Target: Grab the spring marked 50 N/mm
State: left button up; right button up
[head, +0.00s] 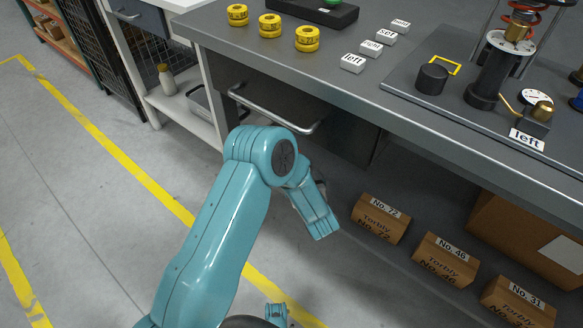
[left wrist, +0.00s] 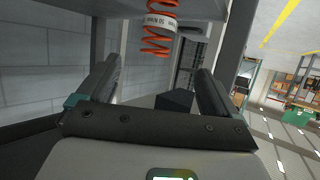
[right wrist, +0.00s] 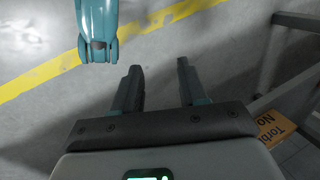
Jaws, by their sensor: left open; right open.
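An orange-red coil spring (left wrist: 159,35) with a white label band hangs down at the top of the left wrist view. The label seems to show "50" and "N/mm", but it is small and upside down. My left gripper (left wrist: 157,65) is open, with its fingers spread below the spring and nothing between them. My right gripper (right wrist: 159,64) is open and empty above the floor. In the head view, a red-orange spring (head: 517,29) is on an upright assembly on the bench at the top right, partly cut off. No gripper jaws show clearly there.
The grey bench (head: 250,50) carries several yellow discs (head: 270,26), white label blocks (head: 352,63) and a dark fixture plate (head: 440,104). A drawer handle (head: 275,112) juts from its front. Cardboard boxes (head: 381,219) stand below. The floor at left is clear.

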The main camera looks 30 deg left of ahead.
pick_arm(q)
jog(key=b+x, duration=0.2)
jog(key=x, duration=0.5)
jog(key=shift+w+a+f, duration=0.15)
jog(key=shift+w+f, duration=0.05)
jog(key=shift+f, duration=0.05)
jog(key=b+x, duration=0.3)
jog(key=x, duration=0.1)
jog(key=shift+w+f, duration=0.3)
jog(key=shift+f, duration=0.05)
jog(key=shift+w+a, duration=0.3)
pick_arm(e)
jog(key=shift+t, duration=0.4)
jog(key=f, duration=0.1)
jog(key=w+d+f, duration=0.1)
jog(key=f, duration=0.3)
jog(key=shift+w+d+f, duration=0.1)
jog(key=shift+w+d, duration=0.1)
jog(key=shift+w, duration=0.15)
pick_arm(q)
jog(key=shift+r, duration=0.1)
jog(key=c, duration=1.4)
